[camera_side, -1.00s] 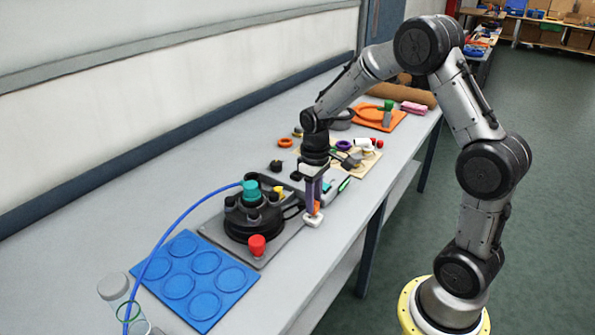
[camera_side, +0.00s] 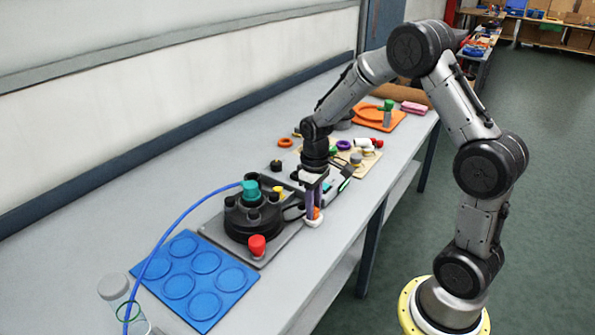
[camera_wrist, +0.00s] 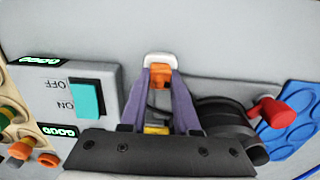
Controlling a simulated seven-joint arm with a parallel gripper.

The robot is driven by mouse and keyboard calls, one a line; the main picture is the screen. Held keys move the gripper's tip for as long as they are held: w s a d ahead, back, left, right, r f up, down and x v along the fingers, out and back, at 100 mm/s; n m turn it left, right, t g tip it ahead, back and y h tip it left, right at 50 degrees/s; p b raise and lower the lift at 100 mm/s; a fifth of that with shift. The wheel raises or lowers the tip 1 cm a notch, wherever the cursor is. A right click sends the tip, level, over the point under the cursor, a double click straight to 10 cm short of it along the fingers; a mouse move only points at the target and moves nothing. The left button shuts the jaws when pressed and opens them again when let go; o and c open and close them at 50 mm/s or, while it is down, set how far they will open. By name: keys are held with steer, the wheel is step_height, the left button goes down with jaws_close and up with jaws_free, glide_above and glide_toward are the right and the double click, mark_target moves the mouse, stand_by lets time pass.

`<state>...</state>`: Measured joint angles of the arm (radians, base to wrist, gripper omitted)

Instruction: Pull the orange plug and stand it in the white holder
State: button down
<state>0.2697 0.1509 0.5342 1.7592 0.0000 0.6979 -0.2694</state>
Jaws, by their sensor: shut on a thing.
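The orange plug (camera_wrist: 160,71) is between the two purple fingertips of my gripper (camera_wrist: 160,82) in the wrist view. My gripper is shut on it. The white holder (camera_wrist: 159,58) shows as a rim just past the plug and fingertips. In the side view my gripper (camera_side: 312,214) points down at the white holder (camera_side: 314,223), near the front edge of the bench. A bit of the orange plug (camera_side: 317,213) shows beside a finger, right at the holder. The fingers hide how deep the plug sits in the holder.
A black round tank unit with a teal cap (camera_side: 250,189) and a red knob (camera_side: 257,245) stands left of my gripper. A switch box with a teal rocker (camera_wrist: 87,98) is close by. A blue tray (camera_side: 172,292) lies further left. The bench's front edge is near.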

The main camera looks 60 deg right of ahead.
stand_by(0.3)
steer(key=shift+c, duration=0.4)
jaws_free()
stand_by(0.3)
steer(key=shift+r, duration=4.25)
